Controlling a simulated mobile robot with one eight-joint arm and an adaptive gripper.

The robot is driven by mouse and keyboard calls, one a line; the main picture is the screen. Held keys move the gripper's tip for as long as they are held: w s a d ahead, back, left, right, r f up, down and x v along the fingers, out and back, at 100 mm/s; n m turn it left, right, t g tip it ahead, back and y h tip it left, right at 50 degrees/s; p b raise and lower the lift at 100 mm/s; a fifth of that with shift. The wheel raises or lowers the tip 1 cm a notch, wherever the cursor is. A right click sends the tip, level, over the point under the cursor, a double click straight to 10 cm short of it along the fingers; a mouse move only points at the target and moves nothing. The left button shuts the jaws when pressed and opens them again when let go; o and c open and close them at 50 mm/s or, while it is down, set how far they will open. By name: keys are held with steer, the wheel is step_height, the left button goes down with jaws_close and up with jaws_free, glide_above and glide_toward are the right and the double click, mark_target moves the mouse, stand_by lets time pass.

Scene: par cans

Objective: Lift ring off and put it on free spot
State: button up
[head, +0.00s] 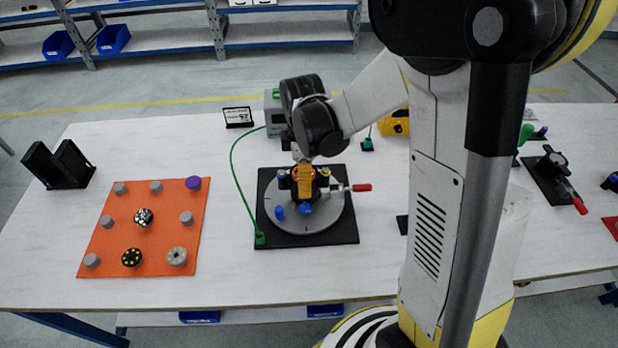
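A round grey disc (285,224) sits on a black square base (335,234) near the middle of the table. It carries small blue parts (305,209) and a red-handled clamp (360,188) at its right side. My gripper (305,190) is over the middle of the disc, pointing down. Orange and red show at its end, but I cannot tell a ring apart from the gripper there. Whether the fingers are open or shut is not clear. An orange mat (110,232) at left bears several bare grey pegs (186,217).
A green cable (235,178) runs left of the base. A black stand (58,166) is far left.

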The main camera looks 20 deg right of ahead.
steer(key=shift+r, duration=0.1)
stand_by(0.3)
steer(key=shift+r+p, duration=2.25)
steer(key=shift+r, duration=0.65)
steer(key=shift+r, duration=0.1)
steer(key=shift+r+p, duration=1.1)
steer(key=shift+r, duration=0.35)
